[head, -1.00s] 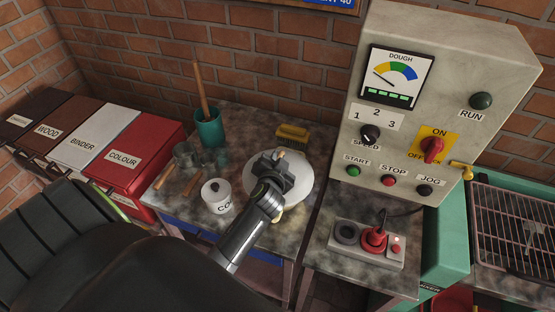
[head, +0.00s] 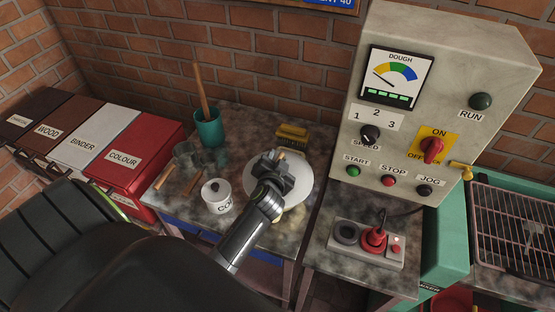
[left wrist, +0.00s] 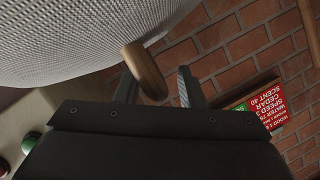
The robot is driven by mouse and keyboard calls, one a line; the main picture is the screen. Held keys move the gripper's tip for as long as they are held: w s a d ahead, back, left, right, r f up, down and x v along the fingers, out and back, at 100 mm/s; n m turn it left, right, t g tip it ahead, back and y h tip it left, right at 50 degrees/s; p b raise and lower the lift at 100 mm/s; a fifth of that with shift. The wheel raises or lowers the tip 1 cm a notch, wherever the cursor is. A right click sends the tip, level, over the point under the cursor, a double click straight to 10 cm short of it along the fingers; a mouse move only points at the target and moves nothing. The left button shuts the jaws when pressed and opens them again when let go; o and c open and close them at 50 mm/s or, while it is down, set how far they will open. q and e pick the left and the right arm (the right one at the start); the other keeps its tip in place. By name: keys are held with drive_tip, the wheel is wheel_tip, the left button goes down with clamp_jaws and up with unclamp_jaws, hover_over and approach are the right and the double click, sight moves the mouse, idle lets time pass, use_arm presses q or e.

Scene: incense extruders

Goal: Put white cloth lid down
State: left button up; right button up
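The white cloth lid (head: 299,187) is round and pale, and appears to lie low at the right of the small table. In the left wrist view its woven underside or face (left wrist: 70,40) fills the upper left, with a wooden knob (left wrist: 147,70) sticking out. My left gripper (head: 278,160) is over the lid, hiding part of it. In the left wrist view its two fingers (left wrist: 159,88) stand apart on either side of the knob, with a gap showing by the right finger. My right gripper is not in view.
A white lidded pot (head: 217,198) stands left of the lid, a yellow brush (head: 292,133) behind it. A teal cup (head: 209,130) with a wooden stick is further back. The control cabinet (head: 440,100) and a button box (head: 367,243) stand to the right.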

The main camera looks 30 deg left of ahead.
use_arm(q)
drive_tip(key=p+v, duration=0.4)
drive_tip(key=v, duration=0.7)
drive_tip(key=shift+s+r, duration=0.25)
drive_tip(key=shift+s, duration=0.05)
drive_tip(key=shift+d, duration=0.1)
